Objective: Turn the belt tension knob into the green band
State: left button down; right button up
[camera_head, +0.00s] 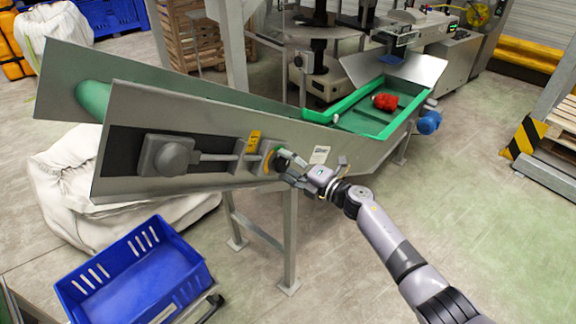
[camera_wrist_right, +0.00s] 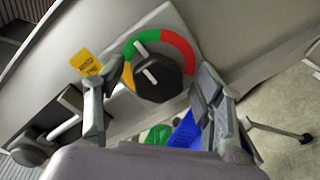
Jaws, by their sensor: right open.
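The dark belt tension knob (camera_wrist_right: 163,82) sits on the conveyor's side plate, inside a dial with green (camera_wrist_right: 146,39), red (camera_wrist_right: 180,47) and yellow arcs. A white mark at the knob's upper-left edge points toward the green arc in the right wrist view. In the head view the knob (camera_head: 279,163) is small and partly hidden by my right gripper (camera_head: 290,167). My right gripper (camera_wrist_right: 158,76) is open, with its fingers spread on either side of the knob; contact cannot be told. My left gripper is not in view.
The inclined conveyor (camera_head: 225,120) carries a red item (camera_head: 385,102) at its far end. A yellow tag (camera_head: 254,140) and a tensioner block (camera_head: 168,156) are left of the knob. A blue crate (camera_head: 135,275) stands below left.

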jog(key=v, duration=1.2)
dwell(0.3)
jog(key=s+d+f+m+t+h, duration=0.1)
jog(key=d+f+m+h, duration=0.3)
jog(key=f, duration=0.5)
jog(key=s+d+f+m+t+h, duration=0.1)
jog(key=d+f+m+h, duration=0.15)
jog(key=f+m, duration=0.55)
jog(key=s+d+f+m+g+h, duration=0.1)
jog(key=s+d+f+m+h, duration=0.15)
jog(key=s+f, duration=0.4)
jog(key=s+d+f+m+g+h, duration=0.1)
jog(key=s+d+f+m, duration=0.25)
jog(key=f, duration=0.65)
jog(key=s+f+m+g+h, duration=0.1)
jog(key=s+f+m+g, duration=0.2)
jog(key=s+f, duration=0.4)
jog(key=s+f+m+g+h, duration=0.1)
jog(key=s+f+m+g, duration=0.2)
jog(key=s, duration=1.9)
jog(key=s+d+f+m+g+h, duration=0.1)
jog(key=s+f+m+g, duration=0.2)
jog(key=s+f, duration=0.8)
jog(key=s+g, duration=0.1)
jog(key=s, duration=0.2)
jog(key=shift+s+g, duration=0.3)
